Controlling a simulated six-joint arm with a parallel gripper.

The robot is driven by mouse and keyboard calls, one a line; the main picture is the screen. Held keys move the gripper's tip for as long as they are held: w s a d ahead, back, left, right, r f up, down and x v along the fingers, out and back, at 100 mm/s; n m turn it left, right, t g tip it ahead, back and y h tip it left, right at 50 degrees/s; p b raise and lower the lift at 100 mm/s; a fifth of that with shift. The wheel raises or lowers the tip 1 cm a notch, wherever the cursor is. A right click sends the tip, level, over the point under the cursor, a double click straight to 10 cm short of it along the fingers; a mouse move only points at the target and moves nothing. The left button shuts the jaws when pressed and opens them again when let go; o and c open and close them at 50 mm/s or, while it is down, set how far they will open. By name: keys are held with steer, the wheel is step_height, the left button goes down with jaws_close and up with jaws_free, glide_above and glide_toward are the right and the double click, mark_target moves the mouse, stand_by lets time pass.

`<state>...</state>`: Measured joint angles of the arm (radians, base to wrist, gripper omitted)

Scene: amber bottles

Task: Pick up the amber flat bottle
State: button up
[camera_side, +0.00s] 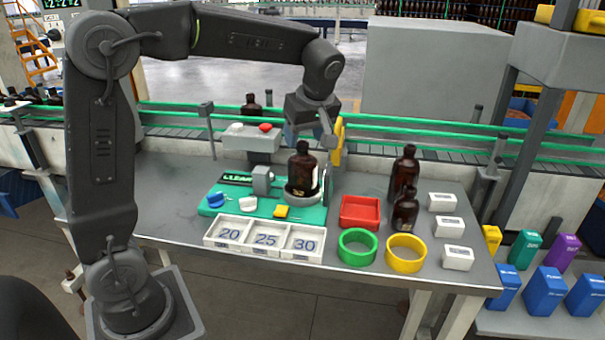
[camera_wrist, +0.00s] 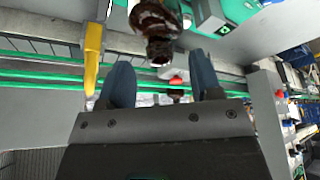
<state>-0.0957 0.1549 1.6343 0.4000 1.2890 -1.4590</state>
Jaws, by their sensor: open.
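A dark amber bottle (camera_side: 302,172) with a broad body and dark cap stands upright on a round grey platform on the green mat (camera_side: 225,208). In the wrist view the bottle (camera_wrist: 155,20) shows upside down, its cap end toward my fingers. My gripper (camera_side: 308,136) is just above and behind this bottle in the side view, open and empty. In the wrist view its two blue fingers (camera_wrist: 160,62) are apart, with the bottle beyond their tips. A taller amber bottle (camera_side: 405,165) and a shorter one (camera_side: 405,212) stand at the right. I cannot tell which bottle is flat.
A yellow upright part (camera_side: 338,143) stands close beside my gripper. A red tray (camera_side: 360,212), green ring (camera_side: 358,246), yellow ring (camera_side: 405,253) and numbered white tray (camera_side: 265,239) lie in front. The green-railed conveyor (camera_side: 400,126) runs behind, carrying another bottle (camera_side: 251,106).

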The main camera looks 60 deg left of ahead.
mark_target(303, 143)
steer(key=shift+x, duration=1.5)
steer(key=shift+c, duration=0.2)
jaws_close()
